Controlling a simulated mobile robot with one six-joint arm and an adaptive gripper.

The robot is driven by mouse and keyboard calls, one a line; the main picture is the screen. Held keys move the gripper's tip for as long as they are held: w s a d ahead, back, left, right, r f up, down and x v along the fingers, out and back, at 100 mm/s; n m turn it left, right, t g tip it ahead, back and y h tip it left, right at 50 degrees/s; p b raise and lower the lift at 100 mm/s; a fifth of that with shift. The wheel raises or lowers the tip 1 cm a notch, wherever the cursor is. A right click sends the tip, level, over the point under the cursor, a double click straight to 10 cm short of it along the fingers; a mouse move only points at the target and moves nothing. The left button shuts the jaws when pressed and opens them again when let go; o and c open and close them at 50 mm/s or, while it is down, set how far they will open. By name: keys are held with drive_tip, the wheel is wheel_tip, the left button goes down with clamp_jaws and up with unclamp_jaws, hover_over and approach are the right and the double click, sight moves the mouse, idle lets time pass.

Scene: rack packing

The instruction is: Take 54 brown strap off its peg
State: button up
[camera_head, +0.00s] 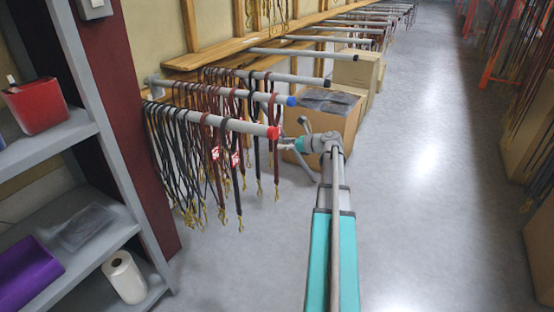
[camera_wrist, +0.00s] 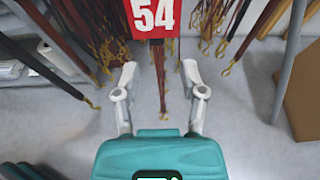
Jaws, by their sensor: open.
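A red tag marked 54 (camera_wrist: 153,17) shows at the top of the wrist view. A brown strap (camera_wrist: 161,82) hangs just below it, ending in a brass clip. My gripper (camera_wrist: 160,76) is open and empty, and the strap appears between its two fingers in the picture; how far beyond the fingertips it hangs is hard to tell. In the head view my gripper (camera_head: 287,145) is just right of the red-capped peg (camera_head: 246,126), near its tip. Two red tags hang among the straps there, too small to read.
A blue-capped peg (camera_head: 279,98) and a black-capped peg (camera_head: 308,80) stick out behind, with more straps hanging close together. A cardboard box (camera_head: 345,123) stands behind my gripper. Grey shelves (camera_head: 58,145) stand at left.

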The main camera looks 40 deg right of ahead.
drive_tip(key=shift+b+x, duration=0.45)
drive_tip(key=shift+x, duration=1.45)
clamp_jaws()
